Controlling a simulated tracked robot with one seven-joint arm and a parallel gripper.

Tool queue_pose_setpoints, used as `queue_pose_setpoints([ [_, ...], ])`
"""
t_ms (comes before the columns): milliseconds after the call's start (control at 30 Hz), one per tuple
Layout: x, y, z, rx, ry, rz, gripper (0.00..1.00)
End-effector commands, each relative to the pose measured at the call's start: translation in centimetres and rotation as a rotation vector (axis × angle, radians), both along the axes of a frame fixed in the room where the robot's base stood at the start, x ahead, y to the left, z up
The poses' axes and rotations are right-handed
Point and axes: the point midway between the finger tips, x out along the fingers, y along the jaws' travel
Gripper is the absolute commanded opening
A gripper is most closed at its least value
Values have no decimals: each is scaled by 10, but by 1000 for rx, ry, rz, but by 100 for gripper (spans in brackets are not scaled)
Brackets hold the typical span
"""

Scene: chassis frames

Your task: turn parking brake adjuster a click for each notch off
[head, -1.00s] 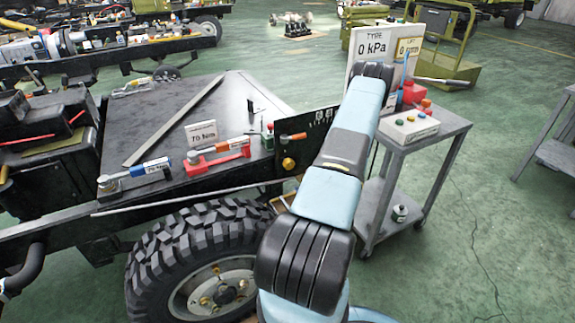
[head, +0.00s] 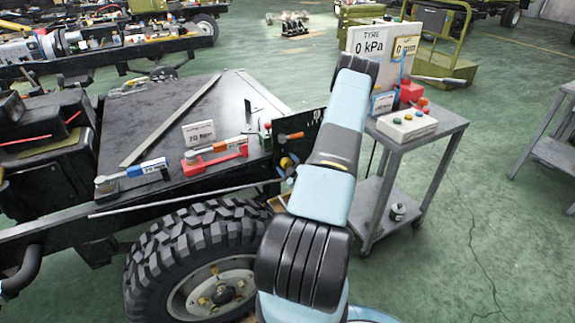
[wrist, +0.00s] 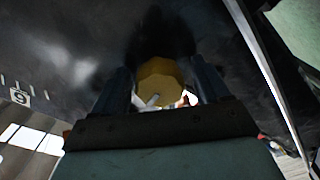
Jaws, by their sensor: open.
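The parking brake adjuster appears as a faceted brass knob (wrist: 160,85) in the wrist view. My gripper (wrist: 162,92) is open, with one dark finger on each side of the knob. I cannot tell whether the fingers touch it. In the head view the brass knob (head: 286,162) sits low on a black upright plate (head: 313,126) at the chassis side. My gripper (head: 289,166) is at the knob there, partly hidden by my arm. The wrist view shows white tick marks and a numeral, 6 or 9 (wrist: 18,96), on the dark plate. My arm covers most of the plate's markings in the head view.
An orange-handled lever (head: 291,136) sits just above the knob. A red tool holder (head: 215,158) and a 70 Nm card (head: 199,133) are on the chassis deck. The tyre (head: 150,265) is below. A grey cart (head: 425,128) with a button box (head: 407,124) stands right.

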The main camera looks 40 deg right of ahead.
Motion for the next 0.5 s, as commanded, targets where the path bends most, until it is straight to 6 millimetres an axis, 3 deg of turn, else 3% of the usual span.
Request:
queue_pose_setpoints([
  [333,3,-1,0,0,1,0,75],
  [500,3,-1,0,0,1,0,59],
])
